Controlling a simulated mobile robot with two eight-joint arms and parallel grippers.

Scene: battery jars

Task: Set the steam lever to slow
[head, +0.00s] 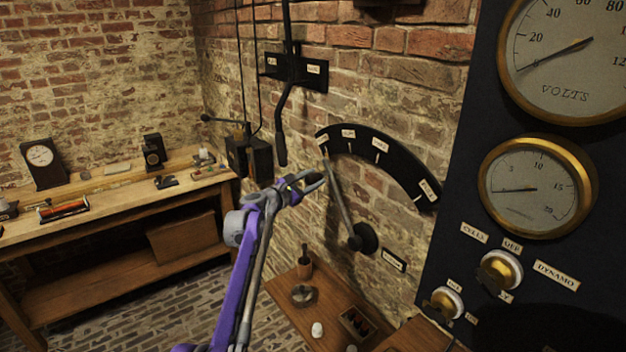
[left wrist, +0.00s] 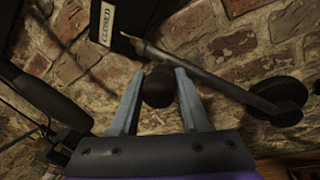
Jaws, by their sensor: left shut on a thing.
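The steam lever (head: 341,206) is a metal rod on a round black pivot (head: 362,238) on the brick wall. It points up and left to the left end of a black curved plate (head: 392,158) with several white labels. In the left wrist view the rod (left wrist: 215,78) ends beside the label "CLOSED" (left wrist: 107,24). My left gripper (head: 314,183) is at the upper part of the lever. In the left wrist view its fingers (left wrist: 158,100) are on either side of a dark round knob (left wrist: 159,87), shut on it. The other labels are too small to read surely. My right gripper is not in view.
A black switch with a long handle (head: 281,130) hangs on the wall left of the plate. A panel with brass gauges (head: 538,187) stands at the right. Below is a small wooden table (head: 322,308) with small items. A workbench (head: 110,197) is at the left.

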